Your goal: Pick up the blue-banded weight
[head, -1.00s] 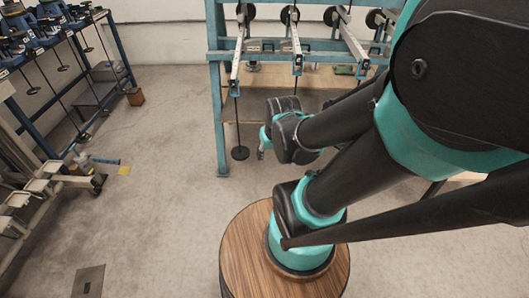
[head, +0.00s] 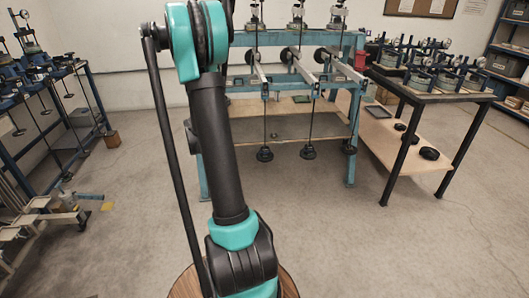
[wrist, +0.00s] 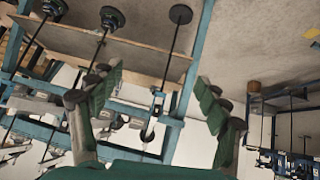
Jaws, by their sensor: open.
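No blue band can be made out on any weight in either view, so I cannot tell which is the blue-banded one. Dark round weights lie on the low wooden shelf at the right in the head view, including a larger one (head: 430,153) and a smaller one (head: 412,137). Other dark discs hang on rods under the blue frame, such as a hanging disc (head: 264,154). My gripper (wrist: 158,80) is open in the wrist view, its green-padded fingers wide apart with nothing held. The wrist view is upside down and shows hanging discs (wrist: 181,14) beyond the fingers.
A blue lever frame (head: 352,120) stands ahead, with a dark-legged table (head: 440,97) carrying devices to its right. Another rack (head: 88,90) stands at the left. A shelf unit (head: 508,60) is at the far right. The floor (head: 400,245) in front is clear.

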